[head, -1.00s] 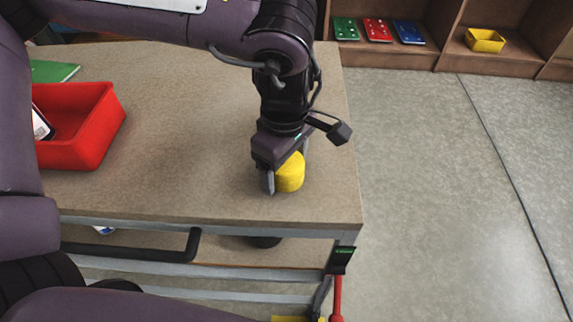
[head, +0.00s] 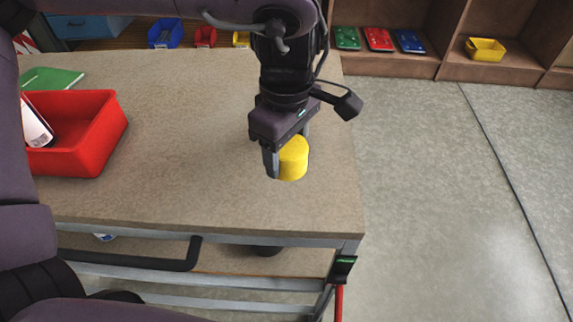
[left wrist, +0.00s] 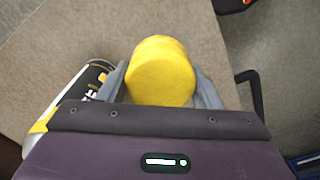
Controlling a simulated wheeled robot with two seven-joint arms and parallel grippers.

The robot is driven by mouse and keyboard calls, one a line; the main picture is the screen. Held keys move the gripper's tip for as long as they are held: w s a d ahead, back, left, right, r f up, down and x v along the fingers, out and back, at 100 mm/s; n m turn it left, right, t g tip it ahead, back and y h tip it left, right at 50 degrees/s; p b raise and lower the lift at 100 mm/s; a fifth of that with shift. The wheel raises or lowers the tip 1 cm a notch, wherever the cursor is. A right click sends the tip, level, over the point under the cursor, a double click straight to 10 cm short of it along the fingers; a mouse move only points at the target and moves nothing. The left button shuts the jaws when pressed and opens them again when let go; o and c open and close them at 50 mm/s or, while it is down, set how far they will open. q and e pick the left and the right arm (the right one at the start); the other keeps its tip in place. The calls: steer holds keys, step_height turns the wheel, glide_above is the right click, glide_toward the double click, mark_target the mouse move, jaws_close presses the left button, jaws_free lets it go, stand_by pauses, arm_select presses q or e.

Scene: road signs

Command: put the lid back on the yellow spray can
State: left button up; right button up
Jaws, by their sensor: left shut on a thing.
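My left gripper (head: 288,150) is shut on a yellow round lid (head: 293,160), over the right part of the table (head: 185,165). The lid also shows between the fingers in the left wrist view (left wrist: 161,72). A spray can (left wrist: 82,88) with a black, white and yellow side is at the left of the left wrist view, beside the gripper and apart from the lid. I do not see this can in the head view, where my arm and gripper cover part of the table. My right gripper is not in view.
A red bin (head: 95,140) on the table's left holds a white-labelled object (head: 36,125). A green book (head: 50,79) lies behind it. Shelves with coloured items and a yellow bin (head: 485,49) are at the back right. The middle of the table is clear.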

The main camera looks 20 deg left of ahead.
arm_select(q)
step_height(320, 180, up, 14)
steer(key=p, duration=0.3)
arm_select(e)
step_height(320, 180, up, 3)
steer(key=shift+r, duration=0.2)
arm_select(q)
steer(key=shift+f, duration=0.1)
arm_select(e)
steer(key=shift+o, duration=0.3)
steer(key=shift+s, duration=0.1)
